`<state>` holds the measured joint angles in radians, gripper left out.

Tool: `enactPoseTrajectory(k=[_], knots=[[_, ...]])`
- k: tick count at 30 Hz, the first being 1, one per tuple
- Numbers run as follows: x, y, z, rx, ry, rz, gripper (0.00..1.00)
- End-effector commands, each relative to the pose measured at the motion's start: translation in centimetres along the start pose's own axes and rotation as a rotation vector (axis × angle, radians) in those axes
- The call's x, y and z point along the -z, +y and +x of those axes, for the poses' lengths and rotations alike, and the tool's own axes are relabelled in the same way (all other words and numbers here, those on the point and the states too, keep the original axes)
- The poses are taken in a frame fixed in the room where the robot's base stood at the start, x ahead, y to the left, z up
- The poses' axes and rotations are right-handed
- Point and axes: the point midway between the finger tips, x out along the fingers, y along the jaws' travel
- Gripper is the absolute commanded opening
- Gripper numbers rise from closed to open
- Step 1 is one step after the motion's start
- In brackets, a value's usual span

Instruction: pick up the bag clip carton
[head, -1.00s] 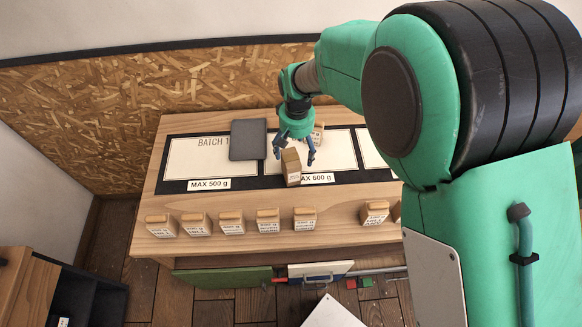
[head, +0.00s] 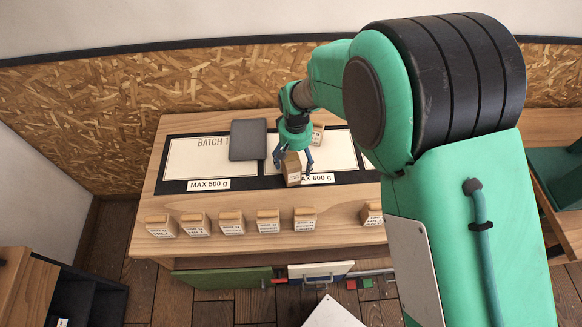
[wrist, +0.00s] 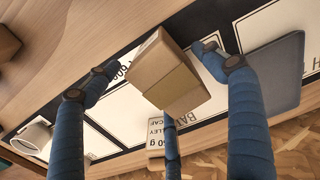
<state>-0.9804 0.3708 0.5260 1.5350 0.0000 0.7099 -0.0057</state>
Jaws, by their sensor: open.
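A brown carton (head: 293,172), which I take for the bag clip carton, stands on the batch mat at the front edge of the MAX 600 g field. Its front label is too small to read. In the wrist view the carton (wrist: 163,77) shows from above, between my blue fingers. My gripper (head: 294,163) is open and low over it, with fingers on both sides. A third finger shows beside the carton at the bottom of the wrist view. I cannot tell whether any finger touches it.
A labelled package (head: 317,133) stands just behind my gripper; it also shows in the wrist view (wrist: 156,140). A dark grey slab (head: 248,140) lies to the left. Several labelled packages (head: 231,222) line the table's front edge.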

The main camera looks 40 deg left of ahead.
Motion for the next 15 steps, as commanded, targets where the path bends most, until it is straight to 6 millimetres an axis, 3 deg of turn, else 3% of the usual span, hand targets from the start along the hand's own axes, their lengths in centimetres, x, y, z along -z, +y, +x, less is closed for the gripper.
enactPoseTrajectory(k=[7,15], knots=[[0.1,-0.2,3.0,0.000,-0.002,0.000,0.82],[0.1,-0.2,3.8,0.000,0.001,0.000,0.82]])
